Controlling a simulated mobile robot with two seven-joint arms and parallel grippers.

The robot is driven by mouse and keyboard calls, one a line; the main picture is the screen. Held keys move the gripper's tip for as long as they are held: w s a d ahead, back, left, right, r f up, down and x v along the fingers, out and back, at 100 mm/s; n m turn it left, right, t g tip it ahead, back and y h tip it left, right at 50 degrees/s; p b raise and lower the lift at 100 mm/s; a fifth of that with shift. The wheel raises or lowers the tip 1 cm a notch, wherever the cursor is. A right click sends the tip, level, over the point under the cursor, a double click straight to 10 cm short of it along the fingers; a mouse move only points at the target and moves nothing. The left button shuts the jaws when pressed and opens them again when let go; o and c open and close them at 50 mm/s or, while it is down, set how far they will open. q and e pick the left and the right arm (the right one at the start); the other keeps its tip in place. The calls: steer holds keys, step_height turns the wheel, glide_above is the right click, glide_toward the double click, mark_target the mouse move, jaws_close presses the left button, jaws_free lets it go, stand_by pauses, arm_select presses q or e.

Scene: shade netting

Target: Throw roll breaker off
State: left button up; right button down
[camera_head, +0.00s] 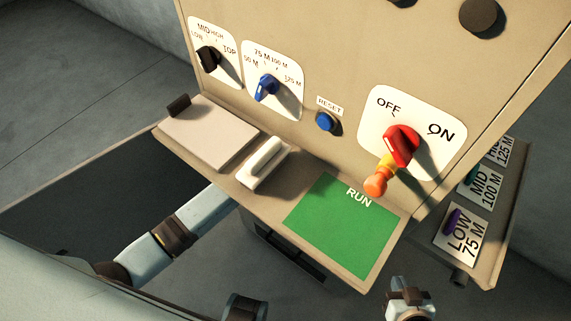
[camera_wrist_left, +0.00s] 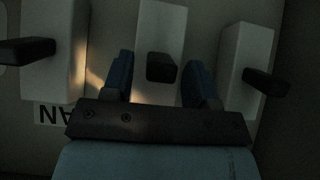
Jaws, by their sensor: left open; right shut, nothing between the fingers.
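The left wrist view shows three pale breaker blocks, each with a dark lever: a left one (camera_wrist_left: 63,70), a middle one (camera_wrist_left: 158,25) and a right one (camera_wrist_left: 240,65). I cannot tell which is the roll breaker, as the middle label is hidden. My left gripper (camera_wrist_left: 162,68) is open, its blue fingers either side of the middle block's dark lever (camera_wrist_left: 161,68). Contact is unclear. In the head view, my left arm runs under the shelf, which hides that gripper. My right gripper (camera_head: 408,290) is shut and empty, low at the bottom right.
The beige panel carries a red OFF/ON switch (camera_head: 400,146), a blue RESET button (camera_head: 325,121), a blue dial (camera_head: 266,87) and a black dial (camera_head: 208,58). Its shelf holds a green RUN plate (camera_head: 335,225) and a white handle (camera_head: 264,160). A labelled side rack (camera_head: 490,255) stands right.

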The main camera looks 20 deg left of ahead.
arm_select(q)
steer(key=shift+f, duration=0.1)
steer(key=c, duration=0.9)
